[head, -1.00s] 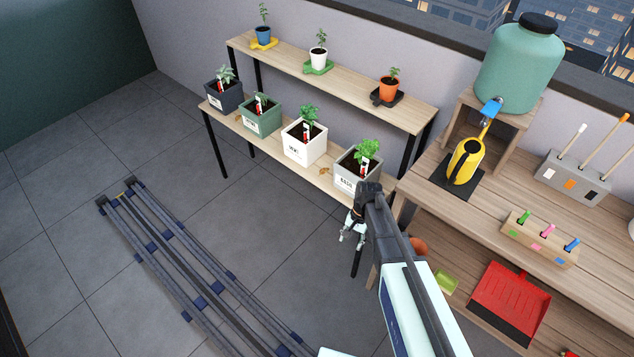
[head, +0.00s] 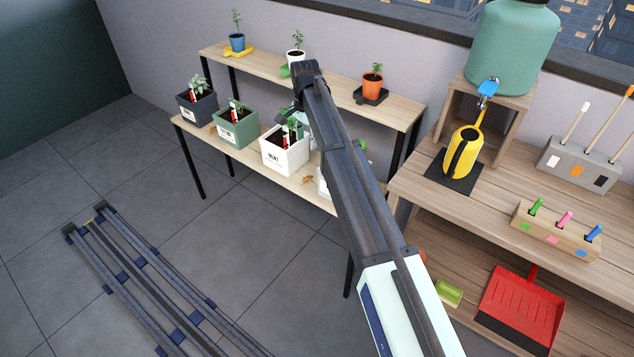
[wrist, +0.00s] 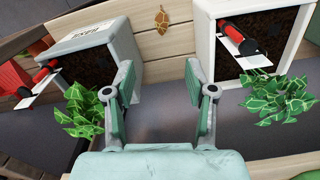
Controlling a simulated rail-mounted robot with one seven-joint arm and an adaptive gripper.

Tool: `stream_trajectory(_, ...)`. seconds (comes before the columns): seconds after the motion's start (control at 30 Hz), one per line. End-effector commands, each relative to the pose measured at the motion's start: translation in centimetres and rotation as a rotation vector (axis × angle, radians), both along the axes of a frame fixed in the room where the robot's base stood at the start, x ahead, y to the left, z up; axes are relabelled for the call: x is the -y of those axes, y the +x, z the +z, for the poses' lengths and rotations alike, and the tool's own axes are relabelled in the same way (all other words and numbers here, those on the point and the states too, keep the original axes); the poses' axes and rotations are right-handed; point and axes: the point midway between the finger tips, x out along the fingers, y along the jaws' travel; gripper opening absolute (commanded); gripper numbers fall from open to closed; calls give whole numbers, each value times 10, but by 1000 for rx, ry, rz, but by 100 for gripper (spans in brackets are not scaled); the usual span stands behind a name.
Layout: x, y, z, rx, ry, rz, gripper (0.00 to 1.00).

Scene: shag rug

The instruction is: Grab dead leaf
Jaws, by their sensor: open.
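A brown dead leaf (wrist: 162,20) lies on the wooden shelf between a grey planter (wrist: 88,50) and a white planter (wrist: 262,38) in the wrist view. In the head view it shows as a small brown patch (head: 308,180) beside the white planter (head: 285,153). My gripper (wrist: 160,82) is open and empty. The leaf lies beyond the gap between its fingers, apart from them. In the head view my gripper (head: 290,116) is above the white planter, partly hidden by my arm.
Leafy plants (wrist: 82,110) and (wrist: 280,98) flank the fingers, with red-handled labels in both planters. A green planter (head: 236,126) and a dark planter (head: 197,107) stand to the left. The upper shelf (head: 333,83) with small pots is behind.

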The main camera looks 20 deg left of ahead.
Motion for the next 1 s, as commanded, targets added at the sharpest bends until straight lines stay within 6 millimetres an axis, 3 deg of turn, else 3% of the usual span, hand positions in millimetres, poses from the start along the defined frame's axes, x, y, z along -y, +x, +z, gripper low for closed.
stream_trajectory(0.6, 0, 0, -107, -1, 0, 1, 55)
stream_trajectory(1.0, 0, 3, -131, -1, 0, 1, 55)
